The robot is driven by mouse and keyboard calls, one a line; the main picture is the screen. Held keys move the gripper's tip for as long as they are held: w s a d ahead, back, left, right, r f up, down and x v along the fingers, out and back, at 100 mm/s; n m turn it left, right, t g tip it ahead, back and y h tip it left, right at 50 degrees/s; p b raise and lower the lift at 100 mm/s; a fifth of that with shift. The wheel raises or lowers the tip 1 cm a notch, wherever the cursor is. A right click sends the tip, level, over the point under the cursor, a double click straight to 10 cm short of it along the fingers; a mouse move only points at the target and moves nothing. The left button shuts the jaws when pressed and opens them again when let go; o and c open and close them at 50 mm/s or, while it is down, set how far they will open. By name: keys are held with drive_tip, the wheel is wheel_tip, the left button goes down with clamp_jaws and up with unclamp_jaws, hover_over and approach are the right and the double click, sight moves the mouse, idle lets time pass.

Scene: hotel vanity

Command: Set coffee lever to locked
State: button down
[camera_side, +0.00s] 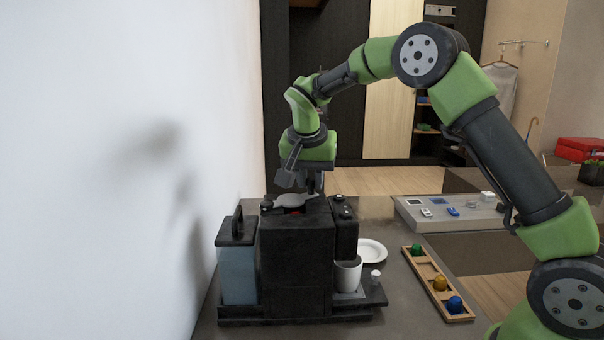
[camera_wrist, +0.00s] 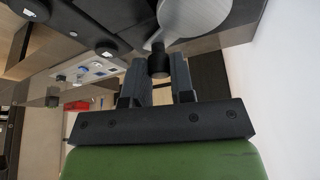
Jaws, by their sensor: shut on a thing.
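The black coffee machine (camera_side: 295,255) stands on the counter near the white wall. Its grey lever (camera_side: 292,200) lies across the top, and a small red spot shows beneath it. In the wrist view the lever is a rounded grey plate (camera_wrist: 195,18) with a narrow neck ending in a dark knob (camera_wrist: 159,62). My gripper (camera_side: 316,190) is over the machine's top, pointing down. In the wrist view my gripper (camera_wrist: 160,74) has its two fingers on either side of the knob, shut on it. I cannot tell the lever's exact setting.
A water tank (camera_side: 240,275) is at the machine's left. A white cup (camera_side: 347,275) stands under the spout, with a white plate (camera_side: 372,251) behind. A wooden tray (camera_side: 428,274) with coloured capsules lies right. A grey panel (camera_side: 410,212) with small items is farther back.

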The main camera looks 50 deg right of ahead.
sight(325, 205)
drive_tip(key=s+m, duration=0.1)
drive_tip(key=s+a+m+g, duration=0.1)
drive_tip(key=m, duration=0.1)
drive_tip(key=shift+s+a, duration=0.1)
drive_tip(key=shift+s, duration=0.15)
drive_tip(key=shift+s+a+m+g, duration=0.35)
drive_tip(key=shift+s+a+m, duration=0.1)
drive_tip(key=shift+m, duration=0.35)
drive_tip(key=shift+s+a+m+g, duration=0.3)
drive_tip(key=shift+s+m+g, duration=0.1)
drive_tip(key=shift+m, duration=0.4)
drive_tip(key=c, duration=1)
unclamp_jaws()
drive_tip(key=shift+r, duration=0.1)
drive_tip(key=v, duration=0.9)
drive_tip(key=shift+a+r, duration=0.25)
drive_tip(key=shift+a, duration=0.15)
